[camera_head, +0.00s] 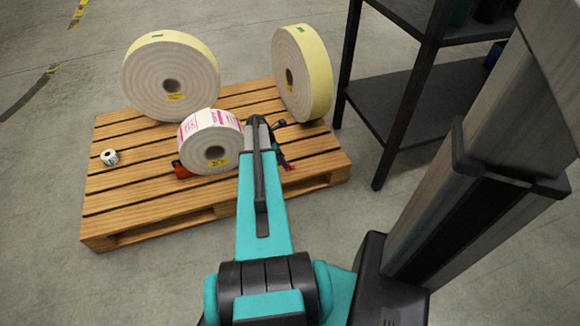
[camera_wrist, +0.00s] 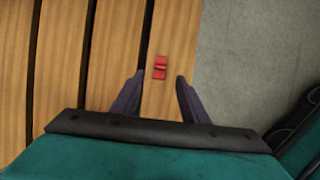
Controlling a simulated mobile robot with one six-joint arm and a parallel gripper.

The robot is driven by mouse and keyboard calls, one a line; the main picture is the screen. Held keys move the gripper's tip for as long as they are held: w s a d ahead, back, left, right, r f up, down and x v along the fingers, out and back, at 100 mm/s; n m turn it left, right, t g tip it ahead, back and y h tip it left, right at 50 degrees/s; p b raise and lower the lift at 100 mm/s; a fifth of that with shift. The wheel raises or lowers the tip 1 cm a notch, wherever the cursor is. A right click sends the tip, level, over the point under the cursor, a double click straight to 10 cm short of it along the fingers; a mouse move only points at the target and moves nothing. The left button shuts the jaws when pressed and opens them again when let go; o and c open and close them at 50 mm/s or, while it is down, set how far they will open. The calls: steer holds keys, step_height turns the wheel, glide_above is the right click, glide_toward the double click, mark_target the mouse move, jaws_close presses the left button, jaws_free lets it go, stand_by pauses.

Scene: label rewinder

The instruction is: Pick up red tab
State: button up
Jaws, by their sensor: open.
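A small red tab (camera_wrist: 160,67) lies on a plank near the edge of the wooden pallet (camera_wrist: 114,60) in the wrist view. My gripper (camera_wrist: 160,80) is open and empty. Its two dark fingers point toward the tab, which shows just beyond the fingertips and between their lines. I cannot tell the height of the fingers above the plank. In the head view a bit of red (camera_head: 290,167) shows at the pallet's right front edge, beside the end of my arm. My gripper is mostly hidden there behind the arm.
Two big label rolls, left (camera_head: 170,75) and right (camera_head: 302,72), stand at the pallet's back. A smaller printed roll (camera_head: 210,142) stands left of my arm, with something red-orange (camera_head: 181,170) beside it. A tiny roll (camera_head: 110,157) sits at left. A dark shelf (camera_head: 405,100) stands right.

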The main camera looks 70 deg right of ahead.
steer(key=shift+b+x, duration=1.15)
steer(key=shift+x, duration=1.45)
steer(key=shift+s+d+r, duration=0.1)
steer(key=shift+d+r, duration=0.05)
steer(key=shift+d, duration=0.05)
steer(key=shift+c, duration=0.2)
jaws_close()
